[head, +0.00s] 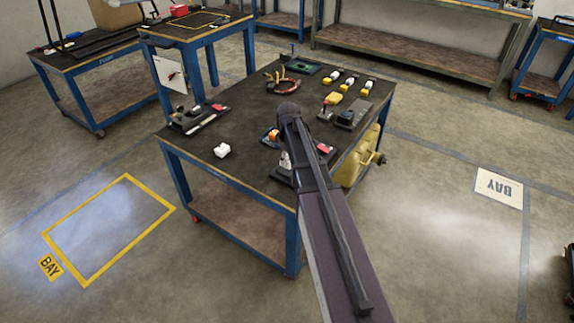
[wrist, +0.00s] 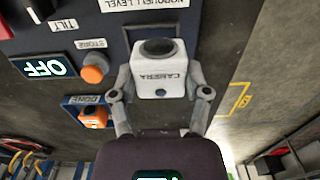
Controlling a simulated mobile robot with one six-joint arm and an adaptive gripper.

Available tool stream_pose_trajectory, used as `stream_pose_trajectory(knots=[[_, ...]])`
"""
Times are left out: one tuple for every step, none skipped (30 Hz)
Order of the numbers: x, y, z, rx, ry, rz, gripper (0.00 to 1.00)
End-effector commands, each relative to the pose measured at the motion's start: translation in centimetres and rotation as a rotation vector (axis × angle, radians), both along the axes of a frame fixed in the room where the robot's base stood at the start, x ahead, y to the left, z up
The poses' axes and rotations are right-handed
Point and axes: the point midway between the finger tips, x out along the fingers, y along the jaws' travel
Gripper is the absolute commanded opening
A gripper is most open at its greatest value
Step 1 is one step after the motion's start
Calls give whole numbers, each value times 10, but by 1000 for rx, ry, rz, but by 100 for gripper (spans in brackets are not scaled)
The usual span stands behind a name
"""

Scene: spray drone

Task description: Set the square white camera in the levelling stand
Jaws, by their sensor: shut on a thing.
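The square white camera (wrist: 158,80) is in the wrist view, with a dark round lens on top and a CAMERA label on its side. My gripper (wrist: 160,88) is shut on it, one finger on each side. Behind it is a dark blue panel (wrist: 112,32), apparently the levelling stand, with TILT and STORE labels, an orange button (wrist: 93,72) and a display (wrist: 44,67) reading OFF. Whether the camera touches the panel or is seated in it cannot be told. In the head view my arm hides most of the gripper and stand.
A small unit with an orange button and DONE label (wrist: 88,99) sits beside the panel. Bare bench top lies left of my arm.

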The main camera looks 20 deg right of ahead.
Motion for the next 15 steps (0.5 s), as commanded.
stream_pose_trajectory(knots=[[8, -1, -1, 0, 0, 0, 5], [10, -1, -1, 0, 0, 0, 5], [11, -2, -1, 0, 0, 0, 5], [12, -2, -1, 0, 0, 0, 5], [13, -2, -1, 0, 0, 0, 5], [13, -2, -1, 0, 0, 0, 5], [13, -2, -1, 0, 0, 0, 5], [13, -2, -1, 0, 0, 0, 5], [12, -2, -1, 0, 0, 0, 5], [12, -2, -1, 0, 0, 0, 5], [12, -2, -1, 0, 0, 0, 5], [12, -2, -1, 0, 0, 0, 5], [12, -2, -1, 0, 0, 0, 5], [12, -2, -1, 0, 0, 0, 5], [12, -2, -2, 0, 0, 0, 5]])
